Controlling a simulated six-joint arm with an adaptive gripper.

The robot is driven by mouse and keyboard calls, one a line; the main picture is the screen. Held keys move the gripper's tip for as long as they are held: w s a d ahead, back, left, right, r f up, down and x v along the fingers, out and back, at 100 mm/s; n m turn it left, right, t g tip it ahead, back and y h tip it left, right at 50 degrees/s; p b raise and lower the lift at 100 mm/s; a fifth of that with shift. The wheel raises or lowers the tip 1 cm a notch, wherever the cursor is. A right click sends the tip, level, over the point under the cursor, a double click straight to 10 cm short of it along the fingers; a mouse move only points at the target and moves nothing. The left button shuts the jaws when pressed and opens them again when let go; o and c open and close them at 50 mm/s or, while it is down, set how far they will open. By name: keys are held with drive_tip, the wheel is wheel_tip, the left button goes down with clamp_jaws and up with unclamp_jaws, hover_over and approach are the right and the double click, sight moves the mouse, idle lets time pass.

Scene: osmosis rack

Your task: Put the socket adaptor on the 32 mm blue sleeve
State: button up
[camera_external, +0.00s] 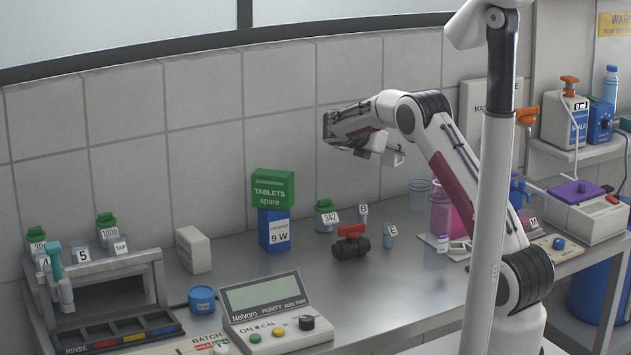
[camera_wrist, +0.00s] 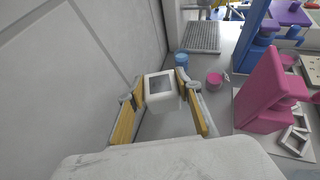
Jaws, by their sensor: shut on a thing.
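My gripper (camera_wrist: 163,98) is shut on a white, square-edged hollow piece (camera_wrist: 163,88), taken to be the socket adaptor. In the wrist view the piece sits between the two yellow-lined fingers, with its opening facing the camera. In the external view my gripper (camera_external: 392,158) is raised above the back of the bench, near the tiled wall, and the held piece is too small to make out surely. A small blue round thing (camera_wrist: 181,60) stands beyond the fingers in the wrist view. I cannot tell whether it is the 32 mm blue sleeve. No size marking is readable.
A green tablets box (camera_external: 273,189) sits on a blue box (camera_external: 273,229). A pink container (camera_external: 441,212) stands to the right. The Nelvoro meter (camera_external: 265,302) occupies the front.

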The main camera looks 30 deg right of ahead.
wheel_tip(320, 180, up, 11)
drive_tip(key=s+a+n+t+y, duration=0.2)
drive_tip(key=a+n+t, duration=0.1)
drive_tip(key=a, duration=1.6)
drive_tip(key=s+a+n+t+y, duration=0.1)
drive_tip(key=a+n+t+y, duration=0.25)
drive_tip(key=a, duration=1.45)
drive_tip(key=s+a+n+t+y, duration=0.1)
drive_tip(key=s+a+n+y, duration=0.2)
drive_tip(key=s+a, duration=0.9)
drive_tip(key=s+a+n+y, duration=0.35)
drive_tip(key=s+a, duration=0.45)
drive_tip(key=a, duration=0.7)
wheel_tip(320, 180, down, 11)
drive_tip(key=shift+w+f, duration=0.2)
drive_tip(key=shift+w, duration=0.1)
drive_tip(key=shift+f, duration=3.1)
